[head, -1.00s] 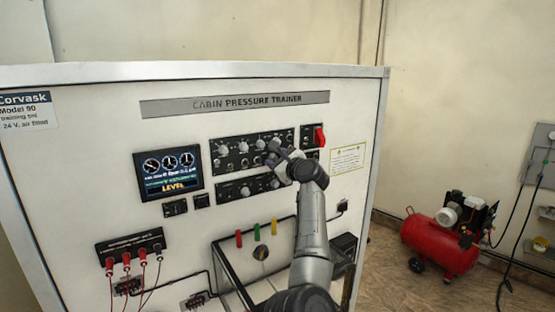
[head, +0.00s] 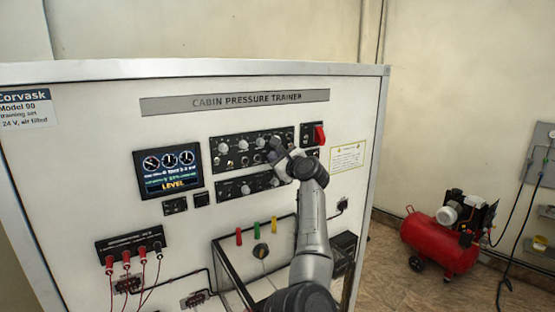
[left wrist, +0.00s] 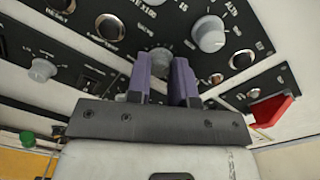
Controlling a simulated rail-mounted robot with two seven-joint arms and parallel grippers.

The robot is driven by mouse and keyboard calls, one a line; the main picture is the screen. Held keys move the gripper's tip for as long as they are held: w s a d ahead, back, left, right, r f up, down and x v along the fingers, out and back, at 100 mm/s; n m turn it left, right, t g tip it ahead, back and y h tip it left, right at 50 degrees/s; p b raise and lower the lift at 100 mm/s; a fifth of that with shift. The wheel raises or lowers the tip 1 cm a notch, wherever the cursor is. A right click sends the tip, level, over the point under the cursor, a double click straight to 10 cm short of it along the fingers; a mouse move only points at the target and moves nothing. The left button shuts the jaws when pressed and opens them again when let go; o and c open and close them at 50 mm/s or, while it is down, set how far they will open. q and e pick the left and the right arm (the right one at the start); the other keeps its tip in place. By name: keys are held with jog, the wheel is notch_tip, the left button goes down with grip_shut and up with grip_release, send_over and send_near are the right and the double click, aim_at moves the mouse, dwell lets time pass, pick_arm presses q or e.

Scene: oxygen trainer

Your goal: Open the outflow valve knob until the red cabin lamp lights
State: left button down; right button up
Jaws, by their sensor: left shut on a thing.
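My left gripper (head: 274,152) is at the right part of the upper control panel (head: 228,157). In the left wrist view, its two purple fingers (left wrist: 166,78) are shut around a grey knob (left wrist: 160,58), which fits the outflow valve knob. In the head view the gripper and wrist cover this knob. I see no clearly lit red lamp; round dark fittings (left wrist: 110,27) on the panel look unlit. My right gripper is not in view.
A red switch cover (head: 319,135) sits right of the gripper, with another grey knob (left wrist: 209,34) close by. A display (head: 168,172) reads LEVEL. A lower panel (head: 243,187) lies beneath. A red compressor (head: 440,240) stands on the floor at right.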

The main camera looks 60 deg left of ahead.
pick_arm(q)
jog(key=m+b, duration=0.1)
jog(key=m, duration=0.9)
jog(key=shift+m, duration=0.7)
jog(key=c, duration=1)
grip_release()
